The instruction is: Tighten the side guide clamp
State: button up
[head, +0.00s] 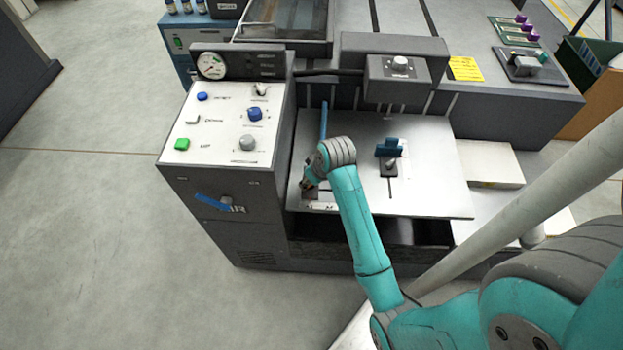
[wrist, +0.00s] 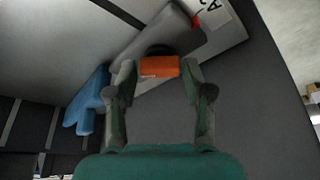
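The side guide's clamp seems to be the small orange block (wrist: 160,67) on a grey bar (wrist: 150,45) in the wrist view. My gripper (wrist: 160,72) has one finger on each side of the block, very close to it. Whether the fingers press on it I cannot tell. A long blue bar (head: 323,120) rises behind my gripper. A blue part (wrist: 90,100) lies left of the fingers in the wrist view.
A control panel (head: 225,125) with knobs and buttons stands close left of my gripper. A blue-topped clamp (head: 389,148) stands on the plate to the right. A grey housing (head: 397,78) overhangs the back.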

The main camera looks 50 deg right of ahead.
jog(key=shift+o, duration=0.5)
jog(key=v, duration=1.2)
jog(key=s+a+f+t+h, duration=0.1)
jog(key=s+a+f+t, duration=0.1)
jog(key=s+a+f, duration=0.4)
jog(key=s+a+f+t, duration=0.2)
jog(key=s+a, duration=0.2)
jog(key=a, duration=0.4)
jog(key=s+a+r+t, duration=0.3)
jog(key=s+r, duration=0.3)
jog(key=s, duration=0.2)
jog(key=s+a+r+n+t+y, duration=0.1)
jog(key=s+a+r+t, duration=0.2)
jog(key=s+r, duration=0.3)
jog(key=s+a, duration=0.1)
jog(key=s, duration=0.2)
jog(key=shift+s+r+n+y, duration=0.2)
jog(key=shift+s+n+y, duration=0.05)
jog(key=shift+n+y, duration=0.05)
